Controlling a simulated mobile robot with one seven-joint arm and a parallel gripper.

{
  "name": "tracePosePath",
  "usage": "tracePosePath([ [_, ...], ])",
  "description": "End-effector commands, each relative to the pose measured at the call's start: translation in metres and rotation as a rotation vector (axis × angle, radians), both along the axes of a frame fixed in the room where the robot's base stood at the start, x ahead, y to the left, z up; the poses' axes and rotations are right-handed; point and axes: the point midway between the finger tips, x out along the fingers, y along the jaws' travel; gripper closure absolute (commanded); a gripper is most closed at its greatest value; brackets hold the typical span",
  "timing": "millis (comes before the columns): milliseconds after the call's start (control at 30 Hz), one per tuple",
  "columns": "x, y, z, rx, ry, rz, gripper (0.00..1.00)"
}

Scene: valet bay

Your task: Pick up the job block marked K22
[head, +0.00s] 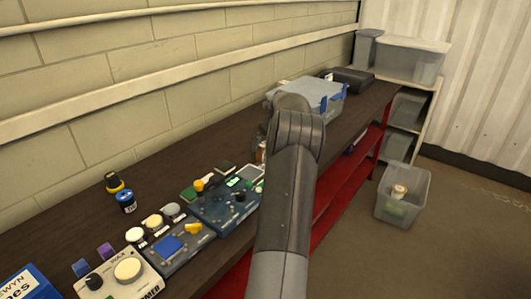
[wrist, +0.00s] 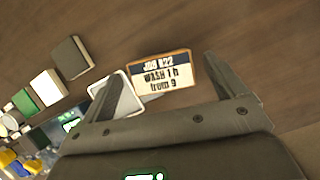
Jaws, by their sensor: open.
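The job block (wrist: 161,71), with a dark band reading "JOB K22" and a pale label "WASH 1 h from 9", lies on the dark brown bench top in the wrist view. It has an orange-brown edge. My gripper (wrist: 166,68) is open and empty, with one finger on each side of the block. The left finger overlaps a pale-rimmed flat item (wrist: 126,100) beside the block. I cannot tell how high the fingers are above the bench. In the head view my arm covers most of this spot, and the block cannot be made out clearly.
Left of the block are a dark block (wrist: 72,58), a white one (wrist: 48,88) and a green one. Control panels (head: 222,206) line the bench's front edge. A grey bin with blue clips (head: 325,95) stands farther along. Bare bench lies behind the block.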

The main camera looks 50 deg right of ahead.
Motion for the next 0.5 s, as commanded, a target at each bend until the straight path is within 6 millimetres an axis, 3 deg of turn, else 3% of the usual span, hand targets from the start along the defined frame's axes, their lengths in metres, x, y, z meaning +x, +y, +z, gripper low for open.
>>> tracePosePath([
  [200, 0.010, -0.003, -0.031, 0.002, 0.001, 0.001, 0.11],
  [500, 0.012, -0.003, -0.034, -0.001, -0.001, 0.001, 0.14],
])
